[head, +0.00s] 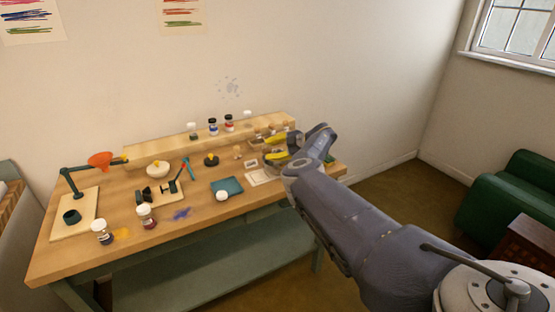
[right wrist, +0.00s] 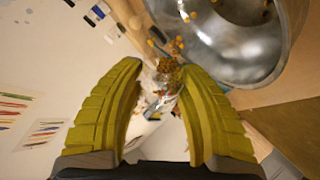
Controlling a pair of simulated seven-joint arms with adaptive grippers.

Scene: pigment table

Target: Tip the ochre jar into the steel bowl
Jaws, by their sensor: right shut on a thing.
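My right gripper (head: 268,148) is at the right end of the table, its two yellow fingers showing. In the right wrist view (right wrist: 160,70) the fingers are closed on a clear glass jar (right wrist: 166,92) with ochre grains in it. The jar is tilted, its far end towards the steel bowl (right wrist: 235,58). Ochre grains (right wrist: 172,48) are loose between the jar and the bowl, and a few show inside the bowl. My left gripper is not in view.
Small jars (head: 213,126) stand on the back shelf. A white bowl (head: 158,169), a blue-green pad (head: 227,187), an orange funnel (head: 101,161) on a stand and two front jars (head: 146,217) are on the wooden table (head: 120,187). The front middle is mostly free.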

